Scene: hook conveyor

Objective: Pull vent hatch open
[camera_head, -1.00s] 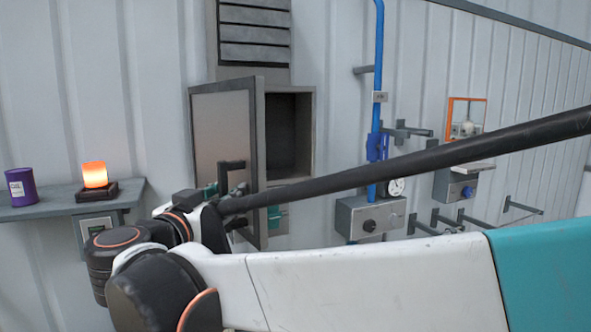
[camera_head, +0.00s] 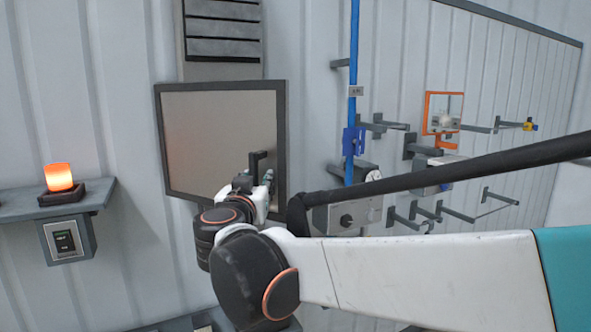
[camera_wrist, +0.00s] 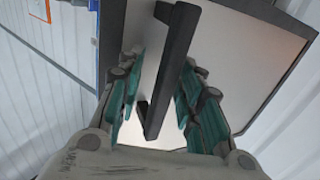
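The vent hatch (camera_head: 215,135) is a grey panel with a dark frame on the wall below a louvred vent. In the head view its face is turned to me and no dark opening shows; I cannot tell whether it is fully shut or slightly ajar. Its black bar handle (camera_head: 257,160) is near the right side. In the wrist view the handle (camera_wrist: 172,65) stands between the green-padded fingers of my gripper (camera_wrist: 160,95). The fingers are apart, with a gap visible on the handle's left. In the head view my arm partly hides the hatch's lower right corner.
A shelf (camera_head: 90,200) with a glowing orange lamp (camera_head: 58,178) is at left, with a small box below it. A blue pipe (camera_head: 354,80), a grey valve box (camera_head: 350,215) and several wall pegs are at right.

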